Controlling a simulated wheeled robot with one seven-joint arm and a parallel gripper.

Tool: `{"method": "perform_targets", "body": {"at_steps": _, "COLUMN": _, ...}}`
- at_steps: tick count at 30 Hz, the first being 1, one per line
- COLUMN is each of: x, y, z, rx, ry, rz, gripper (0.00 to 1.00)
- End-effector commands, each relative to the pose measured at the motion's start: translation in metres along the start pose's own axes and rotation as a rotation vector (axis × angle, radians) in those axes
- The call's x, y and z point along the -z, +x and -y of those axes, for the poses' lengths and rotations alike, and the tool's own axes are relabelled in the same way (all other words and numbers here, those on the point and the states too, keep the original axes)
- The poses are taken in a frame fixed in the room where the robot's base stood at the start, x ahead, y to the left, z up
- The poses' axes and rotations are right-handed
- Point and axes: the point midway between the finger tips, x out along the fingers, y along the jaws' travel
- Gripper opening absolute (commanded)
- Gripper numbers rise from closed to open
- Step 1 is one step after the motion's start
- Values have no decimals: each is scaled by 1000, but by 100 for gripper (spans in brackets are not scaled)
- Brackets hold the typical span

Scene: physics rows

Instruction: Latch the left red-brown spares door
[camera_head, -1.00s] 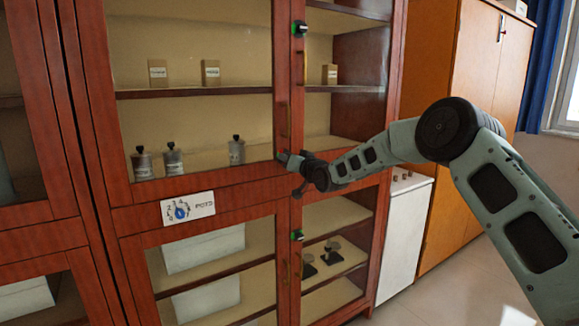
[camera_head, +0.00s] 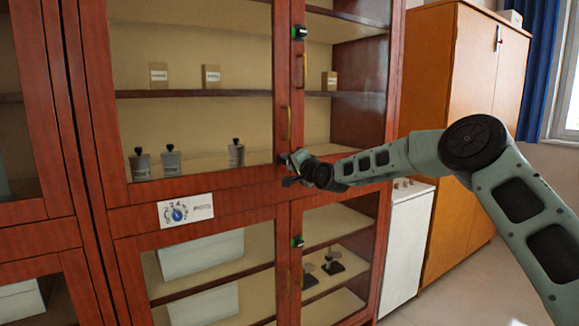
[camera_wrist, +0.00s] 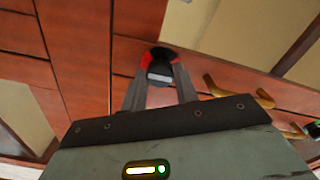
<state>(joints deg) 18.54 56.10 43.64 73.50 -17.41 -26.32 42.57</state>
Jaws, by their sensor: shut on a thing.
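The red-brown cabinet's upper left glass door (camera_head: 200,184) looks flush with its frame, with a brass bar handle (camera_head: 285,123) on its right edge. I cannot read the word spares on it. My gripper (camera_head: 289,168) is at this door's lower right corner, against the middle post. In the wrist view, my gripper's red-tipped fingers (camera_wrist: 160,66) are closed on both sides of a small black knob (camera_wrist: 158,55) with a pale front face. The fingers and wrist hide most of this knob in the head view.
Black catches with green marks sit on the post above (camera_head: 299,32) and below (camera_head: 297,242). A dial label (camera_head: 186,210) is on the rail. Bottles and boxes stand behind the glass. A white cabinet (camera_head: 405,250) and an orange-brown cabinet (camera_head: 455,140) stand at the right.

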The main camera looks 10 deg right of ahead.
Motion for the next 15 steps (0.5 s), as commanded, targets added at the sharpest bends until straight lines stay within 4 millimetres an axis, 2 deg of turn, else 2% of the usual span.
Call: {"method": "perform_targets", "body": {"at_steps": 15, "x": 0, "y": 0, "z": 0, "rx": -1, "ry": 33, "rz": 0, "gripper": 7}}
